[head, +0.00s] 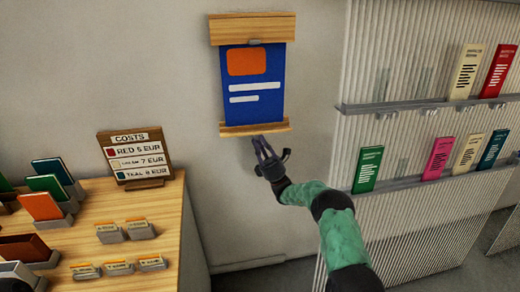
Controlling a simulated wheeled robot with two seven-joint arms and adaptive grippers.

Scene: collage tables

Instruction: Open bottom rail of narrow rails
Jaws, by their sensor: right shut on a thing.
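A blue poster (252,85) with an orange block and white bars hangs on the wall between two narrow wooden rails. The top rail (252,27) runs along its upper edge. The bottom rail (240,131) runs along its lower edge, slightly tilted, with its right end higher. My right gripper (260,142), on a green and black arm from the lower right, is shut on the bottom rail from below, near its middle. The fingers hide a little of the rail's lower edge. My left gripper is not in view.
A wooden table (165,225) at left holds colored cards in grey holders and a costs sign (135,158). A ribbed panel (400,225) with leaflet shelves (430,104) stands at right, close to my right arm. Bare wall lies below the poster.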

